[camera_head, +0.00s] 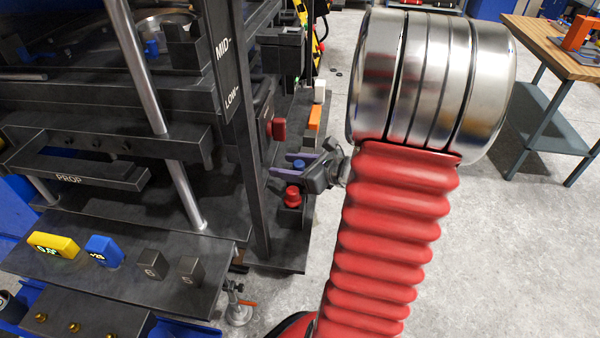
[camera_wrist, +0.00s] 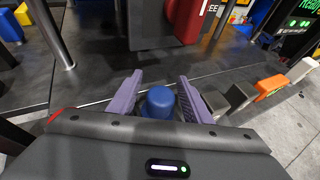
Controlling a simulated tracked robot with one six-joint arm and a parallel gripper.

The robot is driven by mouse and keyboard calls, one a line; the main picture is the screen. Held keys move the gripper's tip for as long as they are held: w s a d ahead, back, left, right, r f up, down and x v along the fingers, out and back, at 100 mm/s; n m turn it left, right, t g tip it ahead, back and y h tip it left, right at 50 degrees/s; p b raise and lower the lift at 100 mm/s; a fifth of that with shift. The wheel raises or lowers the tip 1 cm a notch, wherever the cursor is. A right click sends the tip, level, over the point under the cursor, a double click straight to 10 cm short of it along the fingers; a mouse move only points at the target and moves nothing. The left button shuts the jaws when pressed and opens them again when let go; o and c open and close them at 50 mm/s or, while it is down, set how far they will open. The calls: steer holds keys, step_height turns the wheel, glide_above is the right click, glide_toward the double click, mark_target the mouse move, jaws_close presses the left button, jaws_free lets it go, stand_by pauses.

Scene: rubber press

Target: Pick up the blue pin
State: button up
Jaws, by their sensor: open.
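The blue pin (camera_wrist: 160,102) has a rounded blue top and stands between my gripper's two purple fingers in the wrist view. My gripper (camera_wrist: 160,86) is open, with one finger on each side of the pin; a narrow gap seems to show on both sides. In the head view the pin's small blue top (camera_head: 299,164) shows beside the purple fingers of my gripper (camera_head: 285,164), at the press's right side. The pin's lower part is hidden in both views.
A red knob (camera_head: 292,196) sits just below my gripper. The dark press frame (camera_head: 245,130) rises on the left. Yellow (camera_head: 52,244) and blue (camera_head: 104,250) blocks lie farther left. Open floor is right.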

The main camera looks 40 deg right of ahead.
steer(key=shift+c, duration=0.7)
jaws_close()
steer(key=shift+s+a+r+n+t, duration=0.15)
steer(key=shift+s+r+t, duration=0.2)
steer(key=shift+t, duration=0.4)
steer(key=shift+s+d+r+n+t, duration=0.15)
steer(key=shift+s+r+t, duration=0.15)
steer(key=shift+t, duration=0.45)
steer(key=shift+s+a+f, duration=0.1)
steer(key=shift+s, duration=0.1)
